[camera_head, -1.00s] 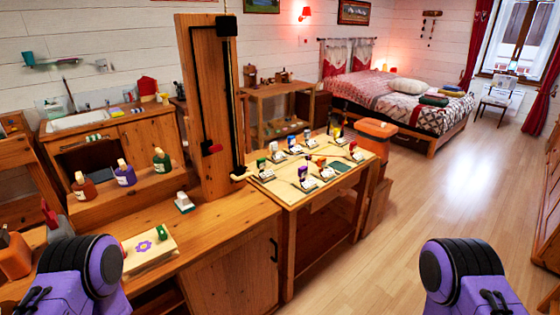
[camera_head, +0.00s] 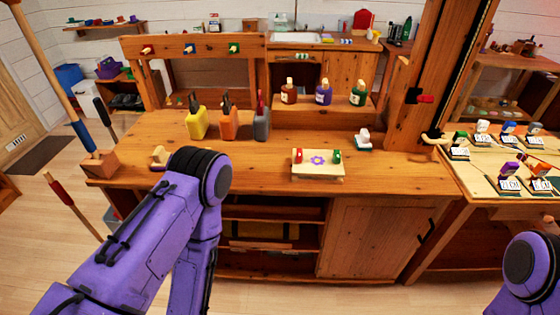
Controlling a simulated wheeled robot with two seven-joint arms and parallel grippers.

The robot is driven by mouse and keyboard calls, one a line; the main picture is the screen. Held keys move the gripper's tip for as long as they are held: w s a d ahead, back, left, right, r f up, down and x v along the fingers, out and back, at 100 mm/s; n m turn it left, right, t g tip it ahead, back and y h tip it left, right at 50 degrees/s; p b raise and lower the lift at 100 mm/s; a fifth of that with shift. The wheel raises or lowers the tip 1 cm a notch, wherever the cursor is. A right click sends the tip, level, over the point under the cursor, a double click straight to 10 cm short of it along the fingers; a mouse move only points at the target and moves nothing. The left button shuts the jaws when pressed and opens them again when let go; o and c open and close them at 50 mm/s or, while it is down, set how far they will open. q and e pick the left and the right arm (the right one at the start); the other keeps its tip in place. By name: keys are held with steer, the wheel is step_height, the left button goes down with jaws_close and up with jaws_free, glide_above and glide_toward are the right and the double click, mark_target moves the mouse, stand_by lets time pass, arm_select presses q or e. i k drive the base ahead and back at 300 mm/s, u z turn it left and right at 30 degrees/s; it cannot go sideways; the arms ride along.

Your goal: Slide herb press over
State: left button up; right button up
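A small pale wooden press (camera_head: 300,171) with a purple flower on its top stands on the wooden workbench (camera_head: 262,178), near the front edge. It looks like the herb press. A red knob (camera_head: 309,156) and a green knob (camera_head: 337,157) stand on its top. Nothing of mine touches it. My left arm comes in from the lower left, and its bend lies left of the press. Only a part of my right arm shows at the lower right corner. Neither gripper shows.
Yellow (camera_head: 197,123), orange (camera_head: 229,124) and grey (camera_head: 262,124) holders stand behind the press to the left. A white-and-green stamp-like object (camera_head: 363,140) is to its right. Three bottles stand on the raised shelf behind.

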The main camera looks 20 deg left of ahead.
mark_target(317, 167)
steer(key=z, duration=1.1)
steer(key=i, duration=0.5)
steer(key=u, duration=1.15)
